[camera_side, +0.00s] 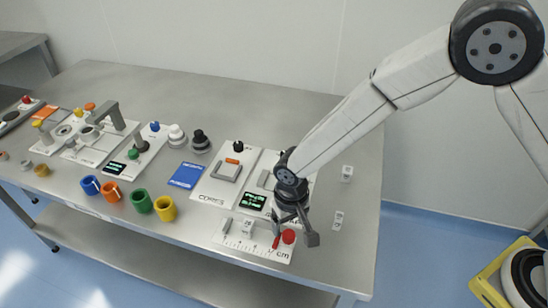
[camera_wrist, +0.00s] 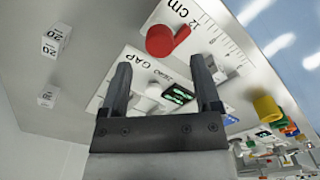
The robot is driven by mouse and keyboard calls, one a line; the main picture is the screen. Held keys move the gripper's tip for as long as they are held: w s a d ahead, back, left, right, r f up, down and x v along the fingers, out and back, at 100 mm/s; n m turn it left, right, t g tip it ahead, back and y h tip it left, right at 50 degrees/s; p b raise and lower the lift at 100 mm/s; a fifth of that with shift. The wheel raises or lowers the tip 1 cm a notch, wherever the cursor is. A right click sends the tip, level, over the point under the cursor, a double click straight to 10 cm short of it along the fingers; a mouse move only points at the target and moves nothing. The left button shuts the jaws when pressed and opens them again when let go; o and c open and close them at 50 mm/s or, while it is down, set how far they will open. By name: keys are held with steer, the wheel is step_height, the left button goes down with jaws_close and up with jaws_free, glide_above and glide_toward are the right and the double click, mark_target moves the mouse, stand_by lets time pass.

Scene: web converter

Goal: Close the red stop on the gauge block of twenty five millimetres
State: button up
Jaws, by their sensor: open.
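The red stop (camera_side: 288,237) is a round red knob with a narrow red pointer at the right end of a white ruler plate (camera_side: 268,250). A white gauge block (camera_side: 248,226) with a dark label stands on the plate left of the stop, apart from it; its number is too small to read surely. My gripper (camera_side: 293,231) is open and empty, pointing down close to the stop. In the wrist view the red stop (camera_wrist: 162,41) lies ahead of my open fingers (camera_wrist: 163,72), not between them.
Two loose white blocks (camera_side: 346,173) (camera_side: 338,219) stand right of the plates; the wrist view shows them marked 20 (camera_wrist: 55,40). Plates with displays (camera_side: 254,200) and handles lie behind the ruler. Coloured rings (camera_side: 165,208) stand left. The table's front edge is close to the ruler.

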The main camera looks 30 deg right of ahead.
mark_target(288, 234)
steer(key=shift+f, duration=1.85)
steer(key=c, duration=0.9)
